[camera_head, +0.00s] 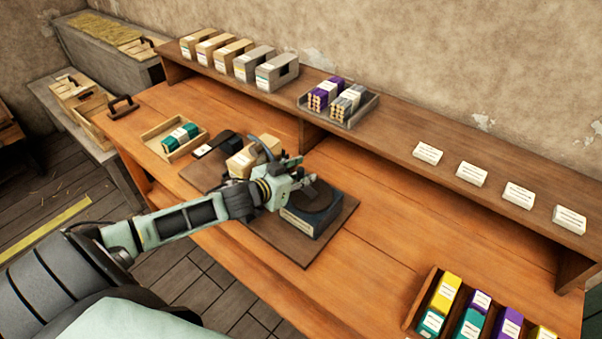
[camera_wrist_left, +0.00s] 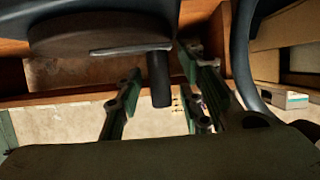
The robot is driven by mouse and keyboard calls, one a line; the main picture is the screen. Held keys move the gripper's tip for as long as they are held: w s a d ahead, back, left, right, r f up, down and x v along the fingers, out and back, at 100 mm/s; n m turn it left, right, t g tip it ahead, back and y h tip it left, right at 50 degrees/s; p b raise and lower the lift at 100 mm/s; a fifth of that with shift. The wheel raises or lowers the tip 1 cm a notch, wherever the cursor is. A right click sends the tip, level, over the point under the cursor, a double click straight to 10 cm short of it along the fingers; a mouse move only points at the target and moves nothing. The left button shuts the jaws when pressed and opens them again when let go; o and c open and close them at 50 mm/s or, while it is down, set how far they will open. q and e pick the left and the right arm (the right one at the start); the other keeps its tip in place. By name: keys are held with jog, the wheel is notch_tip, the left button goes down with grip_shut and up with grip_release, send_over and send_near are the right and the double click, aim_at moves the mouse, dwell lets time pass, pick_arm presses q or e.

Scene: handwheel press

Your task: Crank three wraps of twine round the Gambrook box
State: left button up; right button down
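My left gripper (camera_head: 298,172) is over the dark board (camera_head: 262,236) on the bench. In the left wrist view its two fingers (camera_wrist_left: 160,95) are apart, with a dark upright crank handle (camera_wrist_left: 160,78) between them; a gap shows on both sides. A dark round disc (camera_wrist_left: 95,32) is above the handle. A tan box (camera_head: 241,163) stands behind my gripper, partly hidden. No label is readable, so I cannot tell which box is Gambrook. No twine is clearly visible. My right gripper is out of view.
Boxes (camera_head: 278,72), a grey tray (camera_head: 366,108) and several white cards (camera_head: 472,173) are on the raised shelf. A crate (camera_head: 417,305) of coloured packets is at lower right. The bench's middle right is clear.

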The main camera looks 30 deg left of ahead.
pick_arm(q)
grip_shut()
dwell(0.4)
jog(key=shift+w+h, duration=0.15)
jog(key=shift+h, duration=0.25)
